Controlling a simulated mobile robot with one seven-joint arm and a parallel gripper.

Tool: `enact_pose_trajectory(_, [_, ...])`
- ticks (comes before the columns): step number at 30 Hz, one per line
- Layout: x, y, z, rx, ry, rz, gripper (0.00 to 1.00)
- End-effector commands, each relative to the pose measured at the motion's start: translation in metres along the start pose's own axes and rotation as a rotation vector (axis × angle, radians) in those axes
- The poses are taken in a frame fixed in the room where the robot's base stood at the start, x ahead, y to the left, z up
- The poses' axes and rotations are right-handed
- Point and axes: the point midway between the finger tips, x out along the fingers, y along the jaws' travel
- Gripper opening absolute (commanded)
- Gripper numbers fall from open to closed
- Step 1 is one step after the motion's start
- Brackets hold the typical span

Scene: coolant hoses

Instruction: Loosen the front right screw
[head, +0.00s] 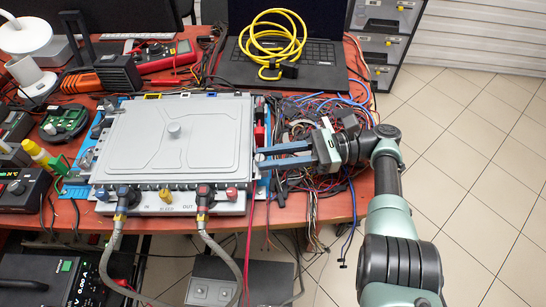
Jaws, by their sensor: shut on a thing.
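A tangle of coloured wires (310,125) lies under and around my gripper. Hoses (223,258) hang from the unit's front ports. A laptop (318,60) with a yellow cable (270,42) stands behind. Tools and instruments crowd the left side. The tiled floor at right is clear.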

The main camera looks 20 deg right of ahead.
Motion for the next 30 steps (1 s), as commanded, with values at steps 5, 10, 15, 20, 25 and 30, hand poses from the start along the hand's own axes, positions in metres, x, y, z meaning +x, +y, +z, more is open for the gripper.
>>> enact_pose_trajectory(5, [0.0008, -0.0005, 0.0009, -0.002, -0.002, 0.010, 0.00])
enact_pose_trajectory(10, [0.0010, -0.0005, 0.0011, -0.003, -0.002, 0.012, 0.00])
enact_pose_trajectory(15, [0.0011, -0.0006, 0.0012, -0.003, -0.002, 0.011, 0.00])
enact_pose_trajectory(20, [0.0010, -0.0005, 0.0010, -0.003, -0.002, 0.011, 0.48])
enact_pose_trajectory(25, [0.0007, -0.0004, 0.0006, -0.002, -0.001, 0.010, 0.55])
enact_pose_trajectory(30, [0.0007, -0.0003, 0.0006, -0.001, -0.001, 0.010, 0.55])
